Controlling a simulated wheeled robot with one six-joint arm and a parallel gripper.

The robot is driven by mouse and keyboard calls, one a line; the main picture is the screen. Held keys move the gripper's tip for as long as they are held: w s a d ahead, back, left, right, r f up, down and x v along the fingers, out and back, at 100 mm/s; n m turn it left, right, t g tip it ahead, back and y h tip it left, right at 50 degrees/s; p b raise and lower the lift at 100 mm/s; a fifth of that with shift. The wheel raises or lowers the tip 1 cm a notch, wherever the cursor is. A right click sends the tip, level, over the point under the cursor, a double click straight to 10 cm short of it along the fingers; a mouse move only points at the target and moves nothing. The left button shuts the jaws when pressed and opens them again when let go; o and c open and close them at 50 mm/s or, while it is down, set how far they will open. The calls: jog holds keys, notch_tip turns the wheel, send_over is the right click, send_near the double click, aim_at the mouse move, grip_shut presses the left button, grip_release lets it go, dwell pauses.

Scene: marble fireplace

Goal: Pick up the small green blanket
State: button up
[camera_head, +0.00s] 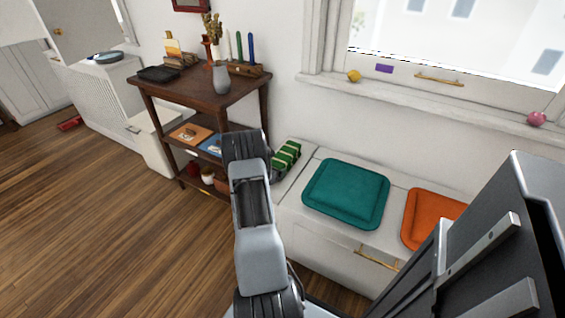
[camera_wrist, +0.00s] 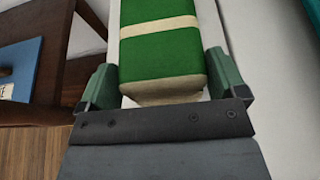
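The small green blanket (camera_head: 287,157) is folded into a block with pale stripes and lies at the left end of the white window bench. In the wrist view the blanket (camera_wrist: 160,58) fills the upper middle, with one cream band across it and a beige near end. My gripper (camera_wrist: 164,78) has one finger on each side of the blanket's near end. The fingers are wide apart and look open; whether they touch its sides is hard to tell. In the head view my arm hides the gripper.
A teal cushion (camera_head: 346,193) and an orange cushion (camera_head: 428,219) lie on the white bench (camera_head: 330,243). A dark wooden shelf unit (camera_head: 200,88) with a vase, candles and books stands left of the blanket.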

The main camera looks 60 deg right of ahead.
jog(key=c, duration=0.5)
